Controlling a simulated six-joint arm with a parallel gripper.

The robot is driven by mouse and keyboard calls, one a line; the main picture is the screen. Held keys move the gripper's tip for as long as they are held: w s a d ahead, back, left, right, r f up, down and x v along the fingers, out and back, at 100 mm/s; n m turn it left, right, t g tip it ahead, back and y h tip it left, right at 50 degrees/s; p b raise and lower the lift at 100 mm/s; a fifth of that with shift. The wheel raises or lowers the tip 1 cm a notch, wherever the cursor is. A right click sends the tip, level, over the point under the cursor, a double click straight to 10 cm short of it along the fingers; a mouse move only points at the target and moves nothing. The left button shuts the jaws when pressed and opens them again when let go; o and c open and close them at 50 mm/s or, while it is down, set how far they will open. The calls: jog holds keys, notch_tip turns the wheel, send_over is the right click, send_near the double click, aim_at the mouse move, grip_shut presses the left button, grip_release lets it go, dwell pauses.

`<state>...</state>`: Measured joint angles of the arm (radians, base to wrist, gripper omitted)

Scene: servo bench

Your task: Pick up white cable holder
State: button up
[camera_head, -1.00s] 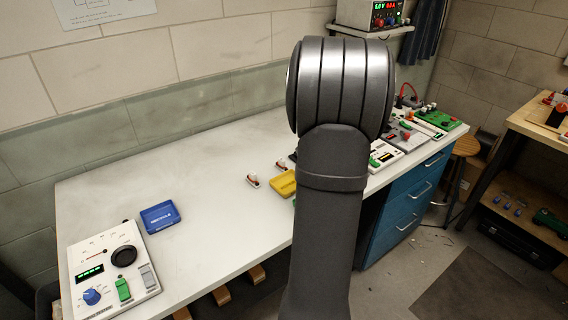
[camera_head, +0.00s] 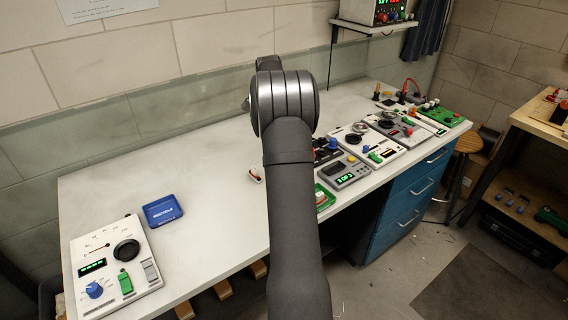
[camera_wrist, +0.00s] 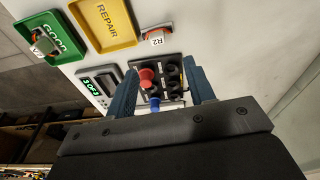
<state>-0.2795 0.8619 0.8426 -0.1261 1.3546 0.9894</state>
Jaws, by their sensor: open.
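A white holder labelled R2 (camera_wrist: 157,38), with something orange in it, lies on the bench beside the yellow REPAIR tray (camera_wrist: 127,40) in the wrist view. Another white labelled holder (camera_wrist: 42,44) lies in the green GOOD tray (camera_wrist: 64,33). I cannot tell for sure which is the cable holder. My gripper (camera_wrist: 160,68) is open and empty. Its fingers point toward the black knob panel (camera_wrist: 148,97), with the R2 holder beyond the tips. My arm hides the gripper in the head view.
A grey counter box (camera_head: 345,172) and several instrument panels fill the bench's right part. A blue tray (camera_head: 163,211) and a white control panel (camera_head: 113,264) stand at left. The bench (camera_head: 215,165) is clear between. A shelf (camera_head: 375,27) hangs on the wall.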

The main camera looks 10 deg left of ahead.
jog(key=f, duration=0.5)
jog(key=w+f, duration=0.1)
jog(key=f, duration=0.2)
jog(key=shift+d, duration=0.4)
jog(key=f, duration=0.3)
jog(key=d+f, duration=0.1)
jog(key=f, duration=0.1)
jog(key=shift+w, duration=0.15)
jog(key=c, duration=1.1)
jog(key=shift+o, duration=0.2)
jog(key=shift+r, duration=0.15)
grip_shut()
jog(key=shift+r, duration=0.6)
notch_tip(320, 180, up, 3)
jog(key=shift+f, duration=0.1)
jog(key=s+d+r+n+y, duration=0.1)
jog(key=d+r+n, duration=0.1)
jog(key=d+n, duration=0.6)
jog(key=s+d+r+n+y, duration=0.1)
jog(key=d+r+n, duration=0.2)
jog(key=d+n, duration=0.5)
jog(key=shift+s+d+r+n, duration=0.3)
jog(key=shift+s+d+n, duration=0.1)
jog(key=shift+d, duration=0.6)
